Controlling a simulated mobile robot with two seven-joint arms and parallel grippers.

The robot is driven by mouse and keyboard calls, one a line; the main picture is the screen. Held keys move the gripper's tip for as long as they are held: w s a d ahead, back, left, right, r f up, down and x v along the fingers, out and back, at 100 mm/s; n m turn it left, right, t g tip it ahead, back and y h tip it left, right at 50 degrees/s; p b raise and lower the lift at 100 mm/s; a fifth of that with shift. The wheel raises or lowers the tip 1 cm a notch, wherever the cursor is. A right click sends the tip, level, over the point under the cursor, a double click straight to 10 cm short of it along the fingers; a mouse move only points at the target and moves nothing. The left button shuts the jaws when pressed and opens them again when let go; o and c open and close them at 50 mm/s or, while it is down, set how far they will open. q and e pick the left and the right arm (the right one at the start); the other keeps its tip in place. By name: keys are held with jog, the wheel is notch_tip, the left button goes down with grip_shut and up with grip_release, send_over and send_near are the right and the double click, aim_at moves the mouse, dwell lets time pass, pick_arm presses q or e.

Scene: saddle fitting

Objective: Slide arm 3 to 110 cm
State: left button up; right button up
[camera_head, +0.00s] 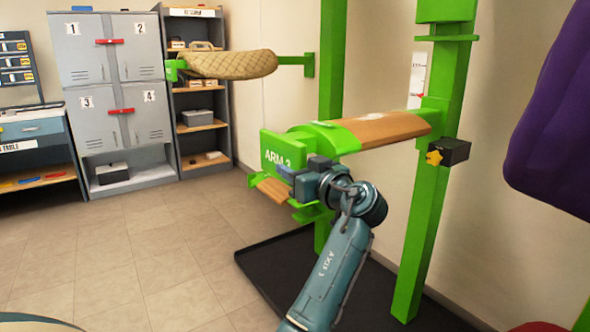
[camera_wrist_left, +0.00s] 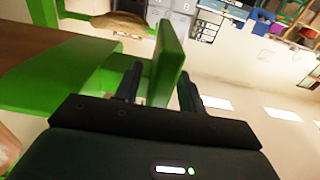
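Arm 3 (camera_head: 385,128) is a green saddle arm with a wooden top, reaching out from a green upright (camera_head: 425,215). A green plate (camera_head: 277,150) marked ARM 3 is at its free end. My left gripper (camera_head: 290,172) is at this plate, partly hiding its lower right. In the left wrist view, the gripper (camera_wrist_left: 160,85) has its fingers apart, with the plate (camera_wrist_left: 168,50) between them. Whether both fingers touch it I cannot tell. A dark box (camera_head: 455,151) with a yellow star-shaped knob (camera_head: 434,157) sits on the upright. My right gripper is out of view.
A quilted tan saddle pad (camera_head: 228,64) hangs on another green arm behind. A purple object (camera_head: 555,120) hangs at the right. A black floor tray (camera_head: 262,262) lies under the rack. Lockers (camera_head: 110,75) and a shelf (camera_head: 200,130) stand behind; the tiled floor at left is clear.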

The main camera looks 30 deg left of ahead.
pick_arm(q)
jog(key=shift+w+a, duration=0.1)
jog(key=shift+a, duration=0.15)
grip_shut()
dwell(0.3)
